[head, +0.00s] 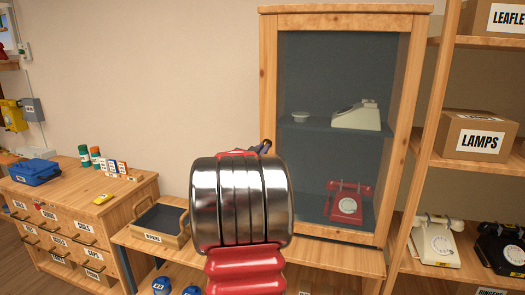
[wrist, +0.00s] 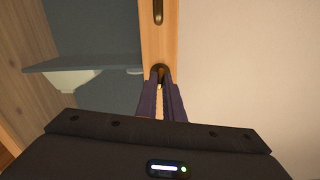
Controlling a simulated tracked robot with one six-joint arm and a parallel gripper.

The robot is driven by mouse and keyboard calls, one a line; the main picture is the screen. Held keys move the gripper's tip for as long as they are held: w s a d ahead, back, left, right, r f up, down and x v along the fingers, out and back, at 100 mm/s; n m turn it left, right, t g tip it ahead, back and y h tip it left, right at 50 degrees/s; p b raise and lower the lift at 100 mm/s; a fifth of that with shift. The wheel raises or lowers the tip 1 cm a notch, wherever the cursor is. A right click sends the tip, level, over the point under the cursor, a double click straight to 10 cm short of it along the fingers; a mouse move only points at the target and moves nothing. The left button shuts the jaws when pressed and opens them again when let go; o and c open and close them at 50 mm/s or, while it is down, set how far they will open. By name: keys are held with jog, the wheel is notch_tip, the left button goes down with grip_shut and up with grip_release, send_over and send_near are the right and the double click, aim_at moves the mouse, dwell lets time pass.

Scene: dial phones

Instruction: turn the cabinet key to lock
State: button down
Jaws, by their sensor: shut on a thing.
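The wooden cabinet (head: 420,85) has a glazed door and stands right of centre in the head view. In the wrist view its door stile (wrist: 158,45) runs down from the top edge to my gripper (wrist: 160,76). The dark fingers are closed together at the stile, shut on the cabinet key, which is mostly hidden between them. The key's turn angle cannot be told. In the head view my gripper (head: 263,147) shows only as a small dark part at the cabinet's left edge; my arm hides the rest.
A dark handle (wrist: 158,11) sits on the same stile. Inside the cabinet are a cream phone (head: 357,115) and a red phone (head: 344,203). A tray (head: 158,222) stands on the bench to the left. Open shelves (head: 466,165) stand close on the right.

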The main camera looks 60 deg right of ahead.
jog(key=shift+f+n, duration=0.35)
jog(key=shift+n, duration=0.65)
jog(key=c, duration=2.3)
grip_release()
jog(key=o, duration=0.4)
jog(key=shift+r, duration=0.2)
jog(key=s+a, duration=0.2)
jog(key=a, duration=1.1)
jog(key=shift+a, duration=0.3)
jog(key=shift+s, duration=0.1)
